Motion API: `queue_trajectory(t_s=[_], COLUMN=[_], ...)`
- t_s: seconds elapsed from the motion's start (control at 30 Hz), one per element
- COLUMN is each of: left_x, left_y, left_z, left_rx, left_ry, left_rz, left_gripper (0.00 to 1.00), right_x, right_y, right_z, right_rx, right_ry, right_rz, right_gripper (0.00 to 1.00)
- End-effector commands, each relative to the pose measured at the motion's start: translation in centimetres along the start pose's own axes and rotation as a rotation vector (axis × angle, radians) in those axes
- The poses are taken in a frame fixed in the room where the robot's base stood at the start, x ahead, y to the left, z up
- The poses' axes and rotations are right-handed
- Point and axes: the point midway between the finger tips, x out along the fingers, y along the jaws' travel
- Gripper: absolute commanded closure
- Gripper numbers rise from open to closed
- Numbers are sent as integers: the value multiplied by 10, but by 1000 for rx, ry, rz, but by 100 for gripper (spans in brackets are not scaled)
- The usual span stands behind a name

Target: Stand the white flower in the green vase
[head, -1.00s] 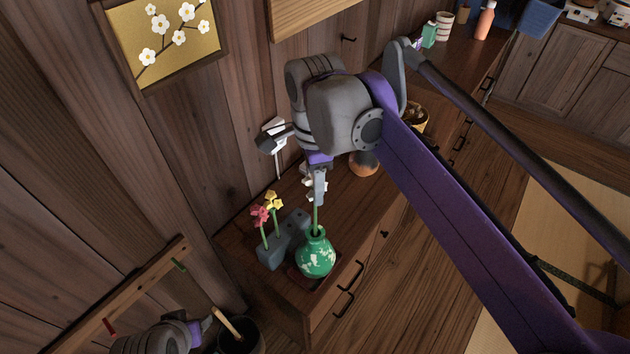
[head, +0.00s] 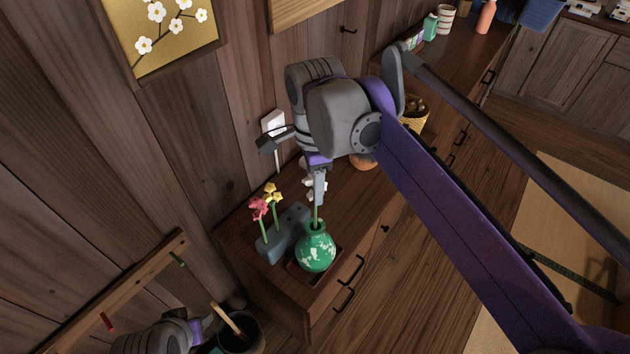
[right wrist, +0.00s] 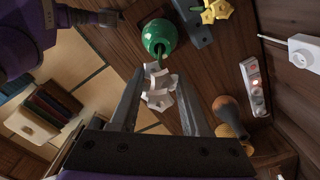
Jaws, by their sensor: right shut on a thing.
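The green vase (head: 316,252) with pale patches stands upright on a small dark red tray (head: 337,278) near the cabinet's front edge. My right gripper (head: 318,198) is above the vase, shut on the white flower (head: 309,187). The flower's green stem runs down to the vase mouth, and its lower end appears to be inside. In the right wrist view the white petals (right wrist: 158,90) show between my fingers (right wrist: 157,95), with the vase (right wrist: 160,36) beyond. My left arm shows only partly at the lower left; its fingertips are not clear.
A grey block (head: 282,238) holding pink flowers (head: 258,208) and yellow flowers (head: 272,193) stands just left of the vase. A brown round pot (head: 362,161) is behind my right arm. A dark bucket (head: 243,337) with a wooden handle stands at the lower left.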

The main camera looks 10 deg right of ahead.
Motion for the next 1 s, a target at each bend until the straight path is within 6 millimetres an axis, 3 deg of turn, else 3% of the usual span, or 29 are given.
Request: queue_trajectory(t_s=[1.0], left_x=[13], left_y=[0], left_z=[10], left_rx=[0], left_ry=[-7], left_rz=[0], left_gripper=[50], right_x=[26], right_y=[0], right_z=[0], right_rx=[0], right_ry=[0], right_rz=[0], right_gripper=[100])
